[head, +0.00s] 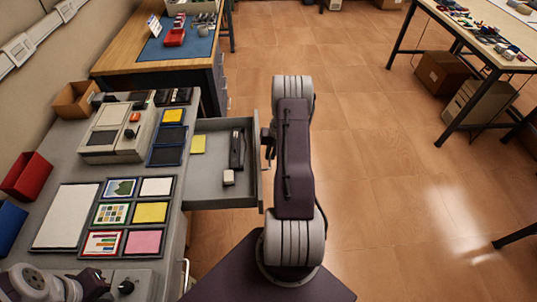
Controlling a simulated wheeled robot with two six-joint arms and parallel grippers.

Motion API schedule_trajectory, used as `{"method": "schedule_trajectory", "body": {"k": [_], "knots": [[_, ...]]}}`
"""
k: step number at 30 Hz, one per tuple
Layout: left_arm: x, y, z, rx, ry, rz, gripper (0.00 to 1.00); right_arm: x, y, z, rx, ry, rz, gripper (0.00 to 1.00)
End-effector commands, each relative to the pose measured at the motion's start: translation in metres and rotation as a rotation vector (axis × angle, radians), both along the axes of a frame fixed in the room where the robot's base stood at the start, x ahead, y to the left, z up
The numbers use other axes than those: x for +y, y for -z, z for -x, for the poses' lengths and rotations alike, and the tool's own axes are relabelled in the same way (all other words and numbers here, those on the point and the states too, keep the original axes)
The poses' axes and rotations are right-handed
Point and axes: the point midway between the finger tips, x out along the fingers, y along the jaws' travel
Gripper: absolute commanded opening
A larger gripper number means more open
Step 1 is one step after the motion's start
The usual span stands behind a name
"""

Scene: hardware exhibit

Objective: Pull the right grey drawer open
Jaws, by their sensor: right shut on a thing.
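The right grey drawer (219,202) stands pulled out from the grey desk, and its inside is in view. A yellow note pad (198,144), a black stapler-like thing (237,150) and a small white block (228,177) lie in it. My right gripper (268,144) is at the outer side of the drawer front, shut on its handle. My right arm covers much of the gripper, and the grip itself is mostly hidden. Part of my left arm shows at the bottom left; its gripper is not clearly in view.
The grey desk (70,165) carries framed cards, a control box (118,135) and red and blue bins. A second metal handle (186,275) shows lower on the desk front. A wooden workbench (130,52) stands behind. The tiled floor (400,200) to the right is largely clear.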

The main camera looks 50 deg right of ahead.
Motion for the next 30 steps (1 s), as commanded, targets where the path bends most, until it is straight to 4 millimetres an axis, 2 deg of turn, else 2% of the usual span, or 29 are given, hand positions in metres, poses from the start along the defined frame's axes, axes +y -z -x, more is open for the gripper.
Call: {"method": "schedule_trajectory", "body": {"k": [5, 6, 16, 19, 27, 30], "knots": [[0.0, 0.0, 0.0, 0.0, 0.0, 0.0, 0.0, 0.0, 0.0, 0.0, -0.001, 0.0, 0.001, 0.0], [0.0, 0.0, 0.0, 0.0, 0.0, 0.0, 0.0, 0.0, 0.0, 0.0, -0.001, 0.0, 0.001, 0.2], [0.0, 0.0, 0.0, 0.0, 0.0, 0.0, 0.0, 0.0, -0.003, 0.0, -0.001, 0.0, 0.001, 0.2], [0.0, -0.001, 0.0, 0.0, 0.0, 0.0, 0.0, -0.003, -0.017, 0.001, -0.003, 0.002, 0.002, 0.2], [0.0, -0.002, 0.0, 0.0, 0.0, 0.0, 0.0, -0.011, -0.074, 0.008, -0.004, 0.002, 0.003, 0.2], [0.0, -0.002, 0.0, 0.0, 0.0, 0.0, 0.0, -0.012, -0.085, 0.01, -0.001, 0.002, 0.003, 0.2]]}}
